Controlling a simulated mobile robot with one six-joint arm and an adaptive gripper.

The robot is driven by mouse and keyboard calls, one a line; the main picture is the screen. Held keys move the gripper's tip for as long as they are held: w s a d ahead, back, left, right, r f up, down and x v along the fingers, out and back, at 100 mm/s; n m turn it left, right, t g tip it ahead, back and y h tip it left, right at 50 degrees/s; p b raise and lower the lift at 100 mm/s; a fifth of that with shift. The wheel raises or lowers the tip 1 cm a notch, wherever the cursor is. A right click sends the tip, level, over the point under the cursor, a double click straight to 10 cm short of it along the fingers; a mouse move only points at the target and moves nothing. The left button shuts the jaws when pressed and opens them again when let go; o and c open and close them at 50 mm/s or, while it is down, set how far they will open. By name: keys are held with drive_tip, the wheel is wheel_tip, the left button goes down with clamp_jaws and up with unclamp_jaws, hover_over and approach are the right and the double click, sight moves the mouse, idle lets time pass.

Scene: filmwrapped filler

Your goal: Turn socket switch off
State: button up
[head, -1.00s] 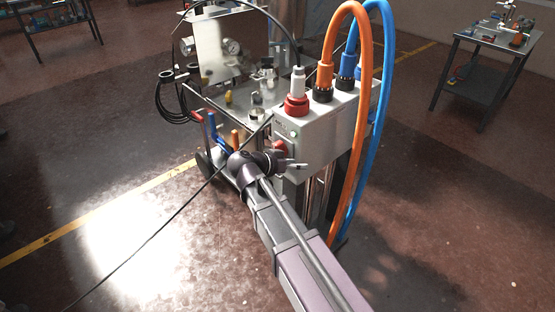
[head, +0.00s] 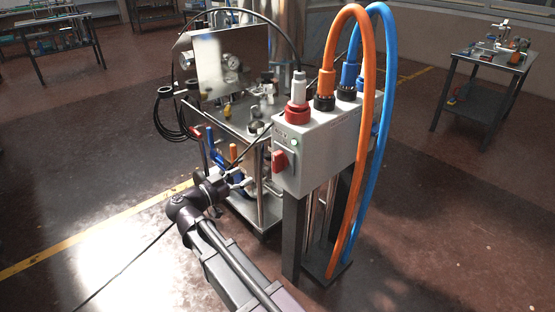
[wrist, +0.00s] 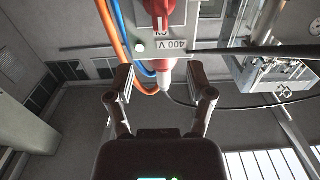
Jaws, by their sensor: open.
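The socket box (head: 325,145) is a grey cabinet on a dark post. Its red rotary switch (head: 280,160) sits on the left-hand face, below a small green light (head: 294,143). The switch (wrist: 157,12) also shows at the top of the wrist view, its handle running up and down there, beside upside-down "ON" and "400 V" lettering. My gripper (head: 243,179) is open and empty, to the left of the switch and slightly lower, apart from it. In the wrist view my two spread fingers (wrist: 160,75) hold nothing between them.
A white plug with a red collar (head: 297,100) stands on the box. Orange (head: 362,130) and blue (head: 388,90) hoses arch down its right side. A cart (head: 232,110) with a metal panel and valves stands behind my gripper.

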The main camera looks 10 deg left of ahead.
sight(274, 160)
drive_tip(key=shift+w+d, duration=0.1)
drive_tip(key=shift+w, duration=0.05)
drive_tip(key=shift+x, duration=6.75)
clamp_jaws()
